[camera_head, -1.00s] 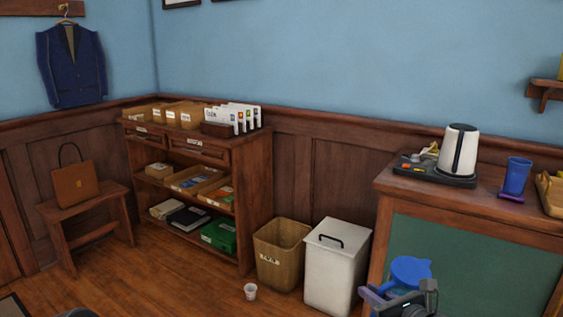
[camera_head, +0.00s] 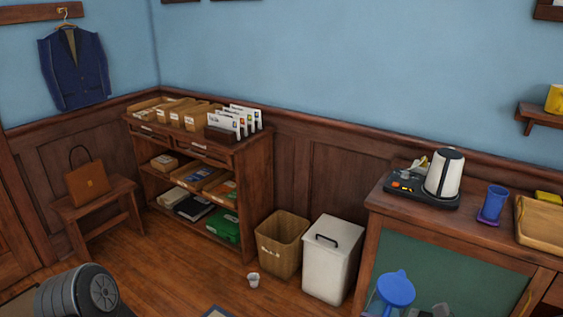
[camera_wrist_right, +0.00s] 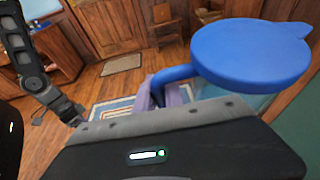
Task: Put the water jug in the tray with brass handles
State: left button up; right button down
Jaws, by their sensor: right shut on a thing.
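The water jug (camera_head: 396,289) has a blue lid and shows at the bottom of the head view, in front of the green cabinet panel; its lower part is cut off. Its blue lid (camera_wrist_right: 250,52) and handle also show in the right wrist view. My right gripper (camera_wrist_right: 172,97) is shut on the jug at its blue handle; the exact contact is partly hidden. A wooden tray (camera_head: 541,222) lies on the cabinet top at the far right, cut off by the picture edge. Brass handles cannot be made out on it. My left gripper is not in view.
The cabinet top (camera_head: 472,221) also bears a kettle (camera_head: 444,173) on a dark base and a blue cup (camera_head: 492,203) left of the tray. A white bin (camera_head: 332,262) and a tan bin (camera_head: 281,247) stand left of the cabinet. A small cup (camera_head: 253,280) is on the floor.

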aim_at(543, 226)
jog(key=z, duration=1.35)
